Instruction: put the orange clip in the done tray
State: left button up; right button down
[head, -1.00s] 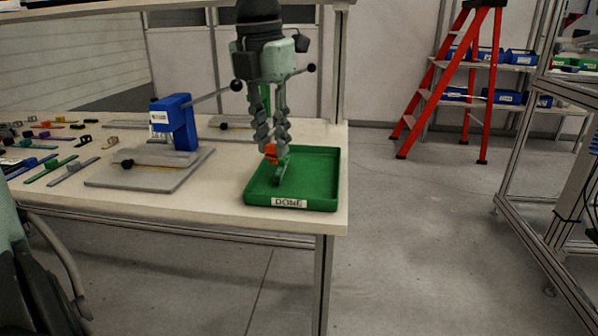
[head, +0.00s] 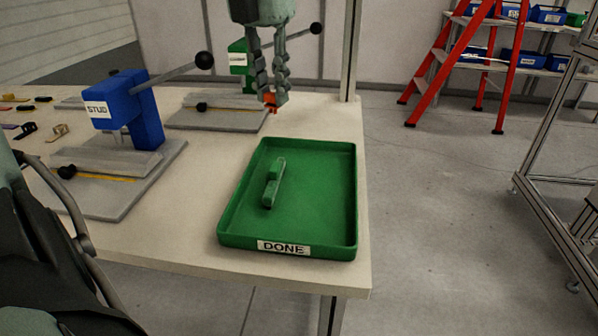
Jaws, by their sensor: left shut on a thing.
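The done tray (head: 322,205) is a green open tray with a DONE label on its front wall, at the table's right end. My left gripper (head: 270,98) hangs at the top middle, beyond the tray's far left corner. It is shut on the small orange clip (head: 270,103), which shows at its fingertips. The clip's height above the table is hard to judge. A green strip-like part (head: 273,183) lies in the left half of the tray. My right gripper is out of view.
A blue STUD press (head: 138,108) stands on a grey base left of the tray. A green press (head: 240,65) stands behind, partly hidden by my gripper. Several small parts (head: 28,130) lie at the far left. Most of the tray floor is bare.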

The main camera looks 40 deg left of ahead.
pick_arm(q)
jog(key=shift+w+a, duration=0.15)
jog(key=shift+w, duration=0.1)
jog(key=shift+d+f, duration=0.15)
jog(key=shift+d, duration=0.05)
jog(key=d+f, duration=0.2)
jog(key=d, duration=0.1)
jog(key=d+f, duration=0.2)
jog(key=d, duration=0.2)
jog(key=s+d+f, duration=0.1)
jog(key=d+f, duration=0.1)
jog(key=d, duration=0.2)
jog(key=shift+f, duration=0.2)
jog(key=shift+d+f, duration=0.1)
jog(key=shift+f, duration=0.05)
notch_tip(320, 180, down, 3)
jog(key=shift+f+p, duration=0.2)
jog(key=shift+p, duration=0.15)
jog(key=shift+f, duration=0.2)
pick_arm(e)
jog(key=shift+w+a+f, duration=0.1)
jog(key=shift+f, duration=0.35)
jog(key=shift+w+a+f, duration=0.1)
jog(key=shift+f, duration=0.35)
pick_arm(q)
jog(key=shift+f, duration=0.1)
